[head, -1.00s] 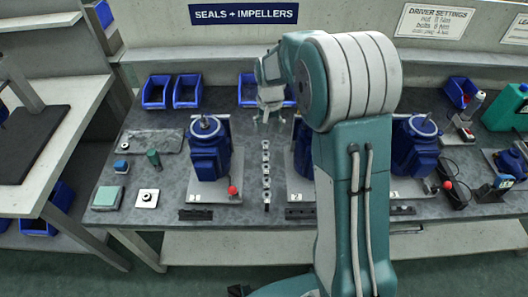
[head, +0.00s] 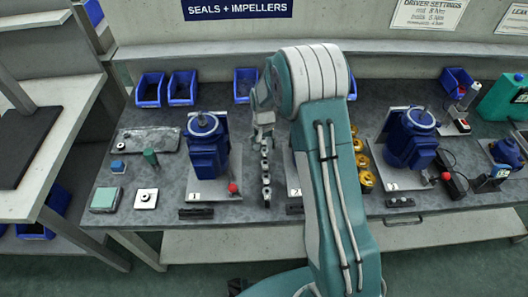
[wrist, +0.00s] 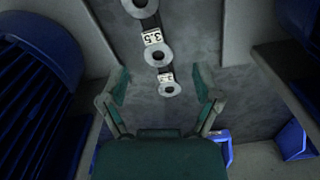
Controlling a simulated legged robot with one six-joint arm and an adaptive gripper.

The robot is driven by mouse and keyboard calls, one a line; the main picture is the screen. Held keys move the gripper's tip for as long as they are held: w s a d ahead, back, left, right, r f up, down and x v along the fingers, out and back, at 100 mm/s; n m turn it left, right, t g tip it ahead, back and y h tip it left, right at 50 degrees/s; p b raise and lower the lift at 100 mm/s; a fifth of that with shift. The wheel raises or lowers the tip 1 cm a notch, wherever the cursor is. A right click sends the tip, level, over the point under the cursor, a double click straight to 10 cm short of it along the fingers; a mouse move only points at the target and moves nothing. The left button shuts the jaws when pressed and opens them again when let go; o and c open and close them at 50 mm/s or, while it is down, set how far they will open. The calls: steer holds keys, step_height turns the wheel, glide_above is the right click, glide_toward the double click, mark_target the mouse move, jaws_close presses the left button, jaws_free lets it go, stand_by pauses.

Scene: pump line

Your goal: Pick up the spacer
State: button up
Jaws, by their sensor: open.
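The spacers are grey rings in a row of several (head: 265,178) on the bench between pumps 1 and 2. In the wrist view one ring (wrist: 169,89) lies between the open fingertips of my gripper (wrist: 160,88), at the near end of the row. A ring (wrist: 158,54) with a label reading 3.5 lies further up, and another (wrist: 139,8) is cut by the top edge. My gripper (head: 263,138) is open and empty, above the row's far end in the head view. I cannot tell its exact height or which spacer is meant.
Blue pump 1 (head: 206,148) stands close left of the row. Pump 2 is mostly hidden behind my arm. Pump 3 (head: 410,140) and gold parts (head: 363,170) are to the right. Blue bins (head: 182,88) stand along the back. A dark block (head: 196,212) lies at the front.

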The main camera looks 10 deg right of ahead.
mark_target(264, 152)
steer(key=shift+f, duration=0.95)
steer(key=shift+f, duration=0.25)
steer(key=c, duration=0.9)
